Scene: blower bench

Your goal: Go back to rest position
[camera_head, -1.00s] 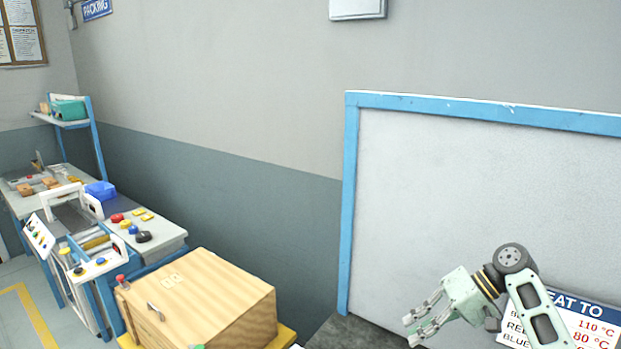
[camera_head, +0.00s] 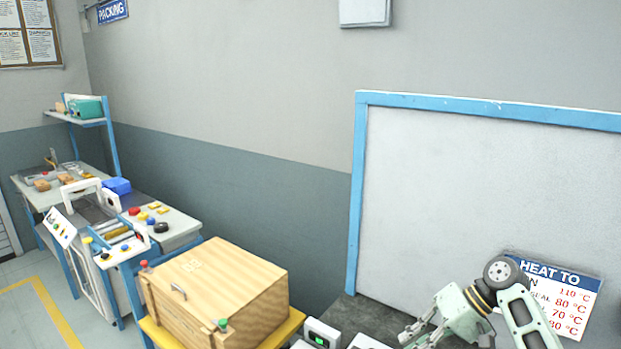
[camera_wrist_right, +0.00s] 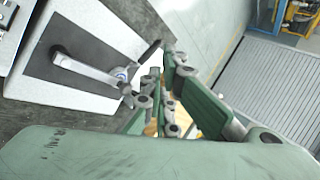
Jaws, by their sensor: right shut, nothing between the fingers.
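My right gripper (camera_head: 408,334) is at the lower right in the head view, its fingers pointing down and left. It is shut and empty above the dark bench top (camera_head: 375,318), in front of the white board (camera_head: 470,190). In the right wrist view my right gripper's green linkages (camera_wrist_right: 160,88) also show, with a light grey unit with a black panel (camera_wrist_right: 62,62) and lever handle (camera_wrist_right: 88,68) beyond them. I cannot tell whether the fingers touch that unit. My left gripper is not in view.
A wooden box (camera_head: 225,280) stands left of the bench. A small device with a green display (camera_head: 321,335) is at the bottom edge. A temperature sign (camera_head: 560,293) hangs behind my right arm. A packing table (camera_head: 170,225) is far left. A shutter (camera_wrist_right: 265,80) shows in the wrist view.

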